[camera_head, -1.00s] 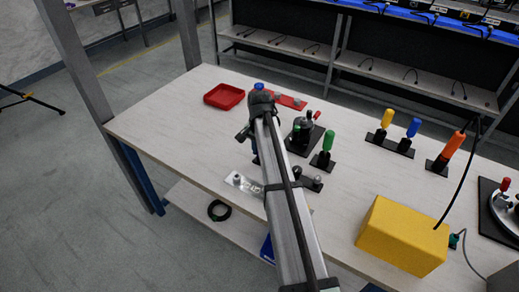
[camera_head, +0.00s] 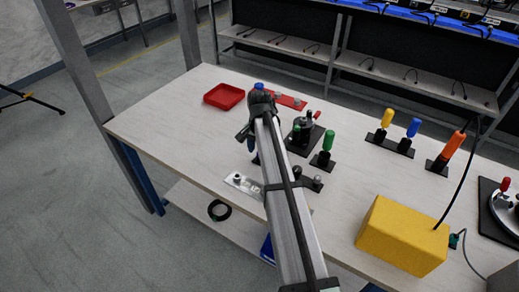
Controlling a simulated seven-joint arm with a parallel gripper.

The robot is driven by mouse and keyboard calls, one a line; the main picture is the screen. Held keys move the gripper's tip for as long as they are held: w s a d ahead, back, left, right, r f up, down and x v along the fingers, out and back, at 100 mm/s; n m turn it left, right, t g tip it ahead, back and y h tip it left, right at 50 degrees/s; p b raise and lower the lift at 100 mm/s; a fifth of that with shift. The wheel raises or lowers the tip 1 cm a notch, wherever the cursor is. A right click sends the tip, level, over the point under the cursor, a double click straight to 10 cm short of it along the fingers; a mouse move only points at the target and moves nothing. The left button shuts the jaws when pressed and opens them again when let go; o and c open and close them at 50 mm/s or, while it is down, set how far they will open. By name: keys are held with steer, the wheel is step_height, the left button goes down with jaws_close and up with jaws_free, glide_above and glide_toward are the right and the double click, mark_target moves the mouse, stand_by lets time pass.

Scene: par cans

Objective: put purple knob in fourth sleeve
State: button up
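My gripper (camera_head: 249,137) is at the far end of my arm, above the left middle of the table. The arm and wrist hide much of it, and I cannot tell whether its fingers are open or shut. A dark blue bit shows just below it; I cannot tell what it belongs to. A pale metallic plate (camera_head: 252,190) lies near the table's front edge, below the gripper in the picture. A small dark piece (camera_head: 237,178) shows at its left end. I cannot make out a purple knob, and the sleeves are not clearly distinguishable.
A red tray (camera_head: 224,96) and a red strip with grey pieces (camera_head: 293,102) lie at the back. A green-handled piece (camera_head: 328,141), yellow (camera_head: 387,118) and blue handles (camera_head: 413,128), an orange handle (camera_head: 453,145) and a yellow box (camera_head: 402,236) stand right. The table's left is clear.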

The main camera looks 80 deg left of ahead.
steer(key=shift+r, duration=0.1)
step_height(320, 180, up, 14)
stand_by(0.6)
steer(key=shift+f, duration=0.2)
